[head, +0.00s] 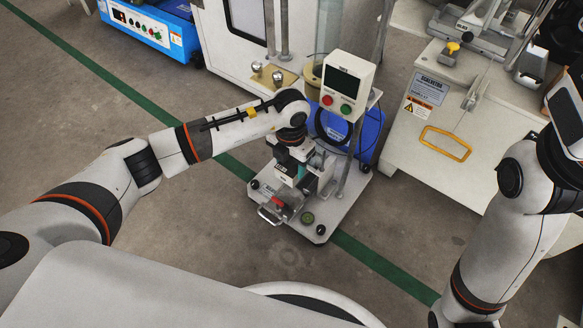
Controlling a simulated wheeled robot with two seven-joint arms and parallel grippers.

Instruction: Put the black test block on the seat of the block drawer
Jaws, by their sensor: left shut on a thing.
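The small tester on a white base plate (322,222) stands on the floor in the middle of the head view. Its block drawer (269,214), with a pale metal handle, is at the front left of the plate. My left gripper (287,178) points down over the tester, just behind the drawer handle. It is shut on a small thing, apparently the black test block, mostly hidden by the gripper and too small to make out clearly. The drawer seat is also largely hidden under the gripper. My right arm stands at the right; its gripper does not show.
A display box with red and green buttons (346,86) rises on a post behind the gripper. A white cabinet with a yellow handle (445,143) is at the right. The floor left of the tester is clear.

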